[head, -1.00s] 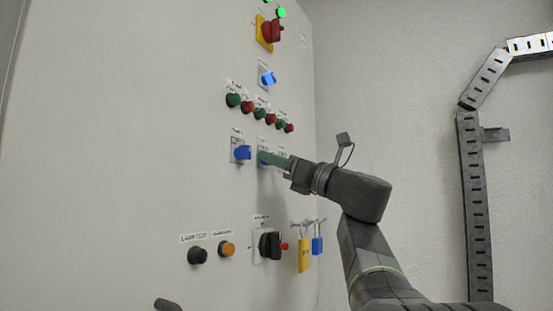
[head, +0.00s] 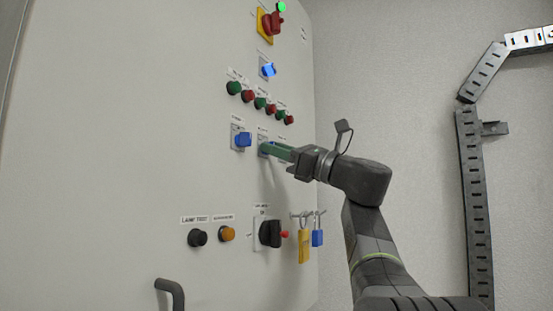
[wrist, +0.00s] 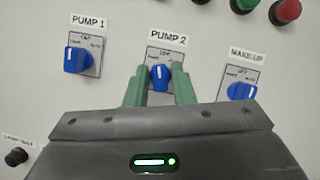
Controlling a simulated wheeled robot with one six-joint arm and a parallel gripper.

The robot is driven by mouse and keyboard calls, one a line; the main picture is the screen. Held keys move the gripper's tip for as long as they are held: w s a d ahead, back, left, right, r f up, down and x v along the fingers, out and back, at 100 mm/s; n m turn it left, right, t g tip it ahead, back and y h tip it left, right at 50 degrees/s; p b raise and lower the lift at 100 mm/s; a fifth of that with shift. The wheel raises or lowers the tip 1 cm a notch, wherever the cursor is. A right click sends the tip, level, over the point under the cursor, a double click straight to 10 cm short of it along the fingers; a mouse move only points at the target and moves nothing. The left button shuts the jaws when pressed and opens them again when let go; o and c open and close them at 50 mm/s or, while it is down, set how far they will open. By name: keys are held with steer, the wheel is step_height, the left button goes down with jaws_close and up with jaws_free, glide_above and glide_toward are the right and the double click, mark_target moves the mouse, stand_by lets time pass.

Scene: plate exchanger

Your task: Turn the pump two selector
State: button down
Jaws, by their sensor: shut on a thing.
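The pump 2 selector (wrist: 160,75) is a blue knob with a white pointer mark on a grey plate, under a "PUMP 2" label. In the wrist view its pointer stands about upright. My gripper (wrist: 160,86) has one green finger on each side of the knob and is shut on it. In the head view my gripper (head: 270,149) reaches the panel from the right, and its fingers hide most of this knob. The pump 1 selector (wrist: 77,60), a like blue knob, is to the left; it also shows in the head view (head: 242,140).
The make-up selector (wrist: 241,91) is close on the right of my gripper. Green and red buttons (head: 261,103) run above. Below are a black rotary switch (head: 270,233), a yellow padlock (head: 304,245), a blue padlock (head: 317,237) and a door handle (head: 172,292).

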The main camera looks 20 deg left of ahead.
steer(key=shift+w+n+g+h+b, duration=0.2)
steer(key=shift+n+g, duration=0.4)
steer(key=shift+n, duration=0.65)
steer(key=shift+s+n+g+h+b, duration=0.15)
steer(key=shift+n+g+h, duration=0.35)
steer(key=shift+n, duration=0.8)
steer(key=shift+w+n+g+h+b, duration=0.15)
steer(key=shift+n+g, duration=0.55)
steer(key=shift+n, duration=0.55)
steer(key=shift+s, duration=0.1)
steer(key=c, duration=1.4)
jaws_free()
steer(key=shift+c, duration=0.2)
steer(key=shift+r, duration=0.1)
steer(key=b+v, duration=0.2)
steer(key=v, duration=1.1)
steer(key=shift+d+b, duration=0.4)
